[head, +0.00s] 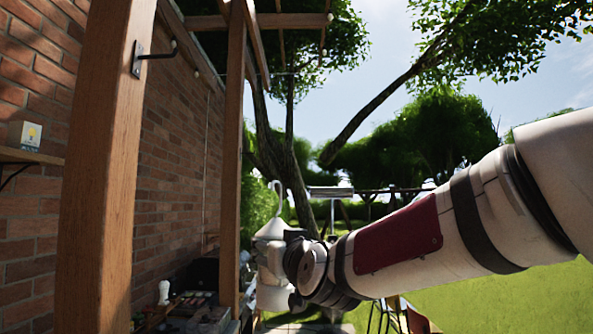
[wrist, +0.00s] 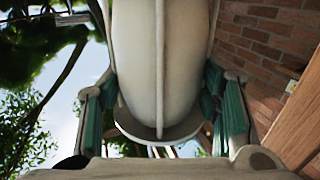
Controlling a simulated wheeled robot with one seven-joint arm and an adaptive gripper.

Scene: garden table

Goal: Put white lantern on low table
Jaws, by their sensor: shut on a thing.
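The white lantern (head: 270,262) hangs upright at the end of my arm in the head view, with its handle loop on top. It also fills the middle of the wrist view (wrist: 160,60). My gripper (wrist: 163,112) is shut on the lantern, with a teal-padded finger on each side of its body. In the head view the wrist covers the lantern's right side and the fingers are mostly hidden. I cannot make out the low table for certain.
A wooden post (head: 107,170) stands close at left, and a thinner post (head: 232,160) is just left of the lantern. A brick wall (head: 170,150) runs behind them. A cluttered surface (head: 195,318) lies low at left. Open lawn (head: 510,300) spreads at right.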

